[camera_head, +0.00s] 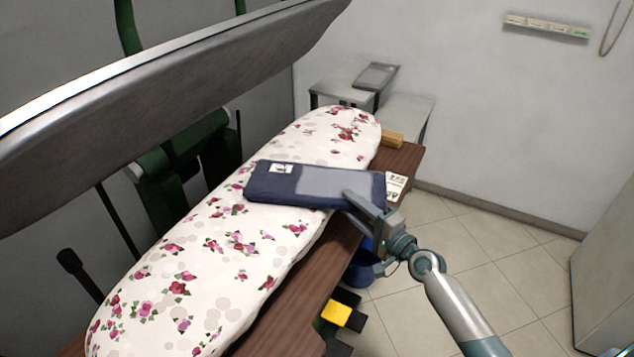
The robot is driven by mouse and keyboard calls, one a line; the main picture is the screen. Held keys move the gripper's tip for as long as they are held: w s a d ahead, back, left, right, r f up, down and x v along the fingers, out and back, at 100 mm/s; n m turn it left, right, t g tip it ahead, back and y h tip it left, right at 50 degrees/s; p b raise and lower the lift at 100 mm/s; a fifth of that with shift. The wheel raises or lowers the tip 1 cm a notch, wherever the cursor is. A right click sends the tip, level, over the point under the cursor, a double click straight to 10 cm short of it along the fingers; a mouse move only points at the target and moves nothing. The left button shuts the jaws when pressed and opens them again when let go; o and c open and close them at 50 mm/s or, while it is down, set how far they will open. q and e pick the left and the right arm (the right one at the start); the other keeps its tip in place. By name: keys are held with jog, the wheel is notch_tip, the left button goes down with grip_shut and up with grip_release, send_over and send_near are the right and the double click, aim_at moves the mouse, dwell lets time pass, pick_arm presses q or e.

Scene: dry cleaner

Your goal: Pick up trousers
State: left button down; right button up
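Folded dark blue trousers (262,190) with a greyer patch and a small white label lie across the flower-patterned ironing board (215,245). Their right end reaches past the board's right edge, over the wooden table side. My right gripper (362,204) is at the front right corner of the trousers. One finger shows over or against the cloth there; the other finger is hidden, so I cannot tell whether it grips the cloth. My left gripper is not in view.
A large grey metal press plate (170,75) hangs over the upper left. A brown wooden tabletop (398,160) runs beside the board, with a small card (396,182) on it. Grey cabinets (345,85) stand behind. A yellow block (337,313) is below the table. Tiled floor is open on the right.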

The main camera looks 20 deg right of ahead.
jog(key=shift+w+a, duration=0.2)
jog(key=shift+w, duration=0.35)
grip_shut()
jog(key=shift+r, duration=0.1)
